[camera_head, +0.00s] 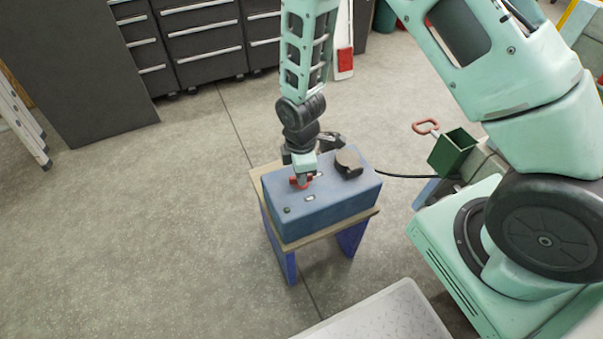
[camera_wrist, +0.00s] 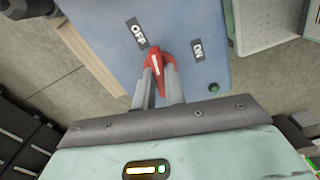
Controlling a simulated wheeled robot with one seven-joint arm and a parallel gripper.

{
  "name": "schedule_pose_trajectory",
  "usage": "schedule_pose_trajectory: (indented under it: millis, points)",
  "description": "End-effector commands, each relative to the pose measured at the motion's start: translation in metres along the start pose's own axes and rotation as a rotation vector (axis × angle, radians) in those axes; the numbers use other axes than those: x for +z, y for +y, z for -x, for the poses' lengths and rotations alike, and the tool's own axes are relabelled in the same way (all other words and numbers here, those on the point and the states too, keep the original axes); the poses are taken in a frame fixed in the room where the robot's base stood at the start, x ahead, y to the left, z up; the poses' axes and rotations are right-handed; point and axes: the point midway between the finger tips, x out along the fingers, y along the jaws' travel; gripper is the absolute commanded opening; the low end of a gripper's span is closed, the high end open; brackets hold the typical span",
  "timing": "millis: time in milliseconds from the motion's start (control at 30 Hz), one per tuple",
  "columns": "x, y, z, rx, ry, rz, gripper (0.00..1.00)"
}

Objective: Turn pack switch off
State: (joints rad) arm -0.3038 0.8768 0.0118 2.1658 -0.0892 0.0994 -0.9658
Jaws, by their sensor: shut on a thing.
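The pack is a blue box (camera_head: 335,207) on a small stand, and its top face (camera_wrist: 190,20) fills the upper middle of the wrist view. The red pack switch (camera_wrist: 156,62) has a white mark and sits near the white-on-dark OFF label (camera_wrist: 138,33) and ON label (camera_wrist: 197,50). The white mark runs roughly up and down in the wrist view, between the labels; its exact setting is hard to tell. My gripper (camera_wrist: 159,72) is shut on the switch, one finger on each side. In the head view my gripper (camera_head: 303,178) partly hides the red switch (camera_head: 296,184).
The stand (camera_head: 290,264) has a wooden top and blue legs. A black round part (camera_head: 348,162) sits on the box, with a green indicator (camera_head: 287,210) near its front corner. A black cable (camera_head: 400,176) runs right towards a green container (camera_head: 452,152). Open floor (camera_head: 150,220) lies left.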

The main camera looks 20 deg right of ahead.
Motion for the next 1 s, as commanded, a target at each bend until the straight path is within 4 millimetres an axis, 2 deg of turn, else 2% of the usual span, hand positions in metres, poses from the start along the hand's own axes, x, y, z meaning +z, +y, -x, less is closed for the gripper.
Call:
schedule_pose_trajectory:
  millis: [233, 500, 767, 800, 867, 900, 1000]
  points:
    - [0.0003, -0.0005, 0.0005, -0.002, -0.001, 0.015, 0.0]
    - [0.0, -0.0009, 0.0012, -0.002, 0.0, 0.226, 0.0]
    - [-0.0001, -0.0009, -0.0002, -0.002, 0.0, 0.258, 0.0]
    - [-0.0001, -0.0009, -0.0002, -0.002, 0.0, 0.258, 0.18]
    - [-0.0001, -0.0009, -0.0002, -0.002, 0.0, 0.258, 0.35]
    - [-0.0001, -0.0008, -0.0002, -0.002, 0.0, 0.257, 0.38]
    - [-0.0001, -0.0006, -0.0001, -0.001, 0.0, 0.256, 0.38]
